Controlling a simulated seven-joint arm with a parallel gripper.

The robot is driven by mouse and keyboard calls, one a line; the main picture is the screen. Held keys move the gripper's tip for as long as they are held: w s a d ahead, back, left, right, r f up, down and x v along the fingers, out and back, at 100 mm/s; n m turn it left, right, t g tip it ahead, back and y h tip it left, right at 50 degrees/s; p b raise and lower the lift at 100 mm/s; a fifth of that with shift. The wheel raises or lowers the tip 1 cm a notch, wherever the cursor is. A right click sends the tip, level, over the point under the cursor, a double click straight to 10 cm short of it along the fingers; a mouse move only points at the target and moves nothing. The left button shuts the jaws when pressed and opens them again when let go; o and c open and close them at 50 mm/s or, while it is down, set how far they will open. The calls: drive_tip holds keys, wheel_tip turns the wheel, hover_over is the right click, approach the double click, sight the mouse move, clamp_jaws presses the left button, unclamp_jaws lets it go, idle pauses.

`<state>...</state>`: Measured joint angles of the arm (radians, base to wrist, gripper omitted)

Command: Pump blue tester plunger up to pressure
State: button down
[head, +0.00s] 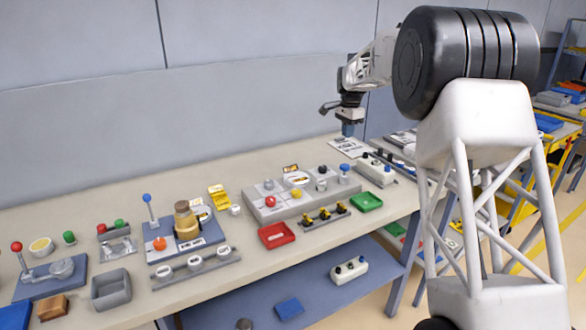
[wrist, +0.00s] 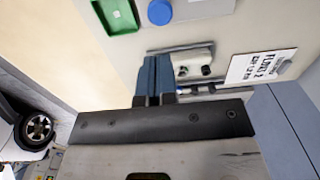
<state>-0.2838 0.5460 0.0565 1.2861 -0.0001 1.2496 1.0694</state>
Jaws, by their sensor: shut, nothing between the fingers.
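A blue round knob (head: 345,168), which looks like the tester plunger, stands at the right end of a grey panel (head: 290,207) that also carries a round gauge (head: 297,179). The wrist view shows the blue knob (wrist: 160,12) from above at its top edge. My gripper (head: 347,131) is raised in the air over the right part of the bench, higher than the knob and apart from it. Its blue fingers (wrist: 155,72) are together with nothing between them. The gauge reading is too small to tell.
A green tray (head: 367,202) lies just in front of the knob. A grey unit with black knobs (head: 377,172) and a white card (head: 350,147) lie to its right. A second blue ball (head: 147,198) tops a lever on a blue-based device at the left. A red tray (head: 277,235) sits in front.

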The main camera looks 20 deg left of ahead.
sight(346, 165)
idle(0.4)
drive_tip(key=shift+w+d+r, duration=0.1)
drive_tip(key=shift+d+r, duration=0.1)
drive_tip(key=shift+r, duration=1.05)
wheel_tip(346, 165, down, 14)
drive_tip(key=shift+f, duration=0.1)
idle(0.3)
drive_tip(key=shift+f, duration=1.4)
